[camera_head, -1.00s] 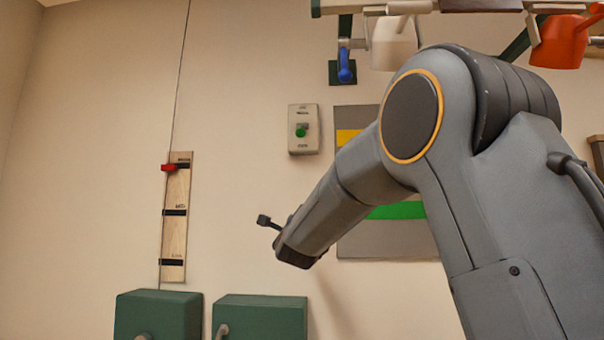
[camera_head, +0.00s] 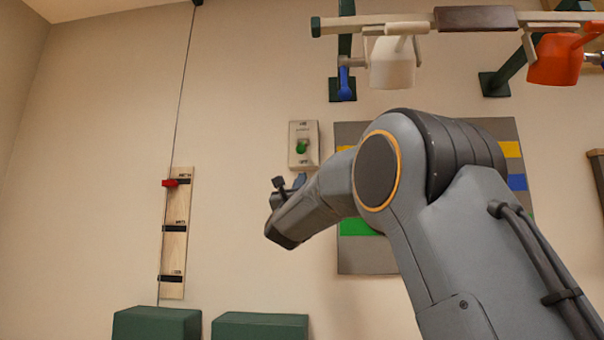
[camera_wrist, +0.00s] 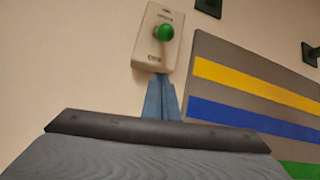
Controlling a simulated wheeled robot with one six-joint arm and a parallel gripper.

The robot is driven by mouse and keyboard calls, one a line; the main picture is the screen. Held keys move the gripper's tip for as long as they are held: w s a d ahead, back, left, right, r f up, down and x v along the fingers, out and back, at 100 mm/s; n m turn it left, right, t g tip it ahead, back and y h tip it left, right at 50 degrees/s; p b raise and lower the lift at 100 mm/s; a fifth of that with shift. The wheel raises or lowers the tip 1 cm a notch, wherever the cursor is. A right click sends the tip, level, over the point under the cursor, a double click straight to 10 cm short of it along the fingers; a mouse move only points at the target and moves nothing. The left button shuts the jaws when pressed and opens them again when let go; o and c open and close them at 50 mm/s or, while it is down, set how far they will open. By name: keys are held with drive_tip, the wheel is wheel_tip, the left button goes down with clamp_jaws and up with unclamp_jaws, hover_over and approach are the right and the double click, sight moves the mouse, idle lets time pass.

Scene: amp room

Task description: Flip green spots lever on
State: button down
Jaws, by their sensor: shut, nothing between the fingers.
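A pale wall switch plate (camera_head: 295,158) carries a lever with a green knob (camera_head: 302,147). Small labels sit above and below the knob, too blurred to read for certain. In the wrist view the plate (camera_wrist: 146,46) is at the upper middle, with the green knob (camera_wrist: 165,32) sticking out near its centre. I cannot tell which way the lever is set. My gripper (camera_head: 300,179) is shut and empty, just below the plate in the head view. In the wrist view my gripper's blue-grey fingers (camera_wrist: 161,82) point up at the plate's lower edge; contact is unclear.
A grey panel with yellow, blue and green stripes (camera_wrist: 250,86) is on the wall to the right. A wooden strip with a red slider (camera_head: 170,183) hangs at left. Green boxes (camera_head: 157,322) stand below. White (camera_head: 391,64) and orange (camera_head: 554,60) lamps hang overhead.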

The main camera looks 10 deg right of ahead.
sight(302, 147)
drive_tip(key=p+x, duration=0.5)
drive_tip(key=x, duration=0.3)
drive_tip(key=shift+w+d+r, duration=0.1)
drive_tip(key=shift+d+r, duration=0.05)
drive_tip(key=shift+r, duration=0.05)
drive_tip(key=shift+s+a+r+p, duration=0.5)
drive_tip(key=shift+s+p, duration=0.1)
drive_tip(key=shift+s, duration=0.2)
drive_tip(key=shift+s+a+r+p, duration=0.4)
drive_tip(key=shift+s+p, duration=0.25)
drive_tip(key=shift+s, duration=0.05)
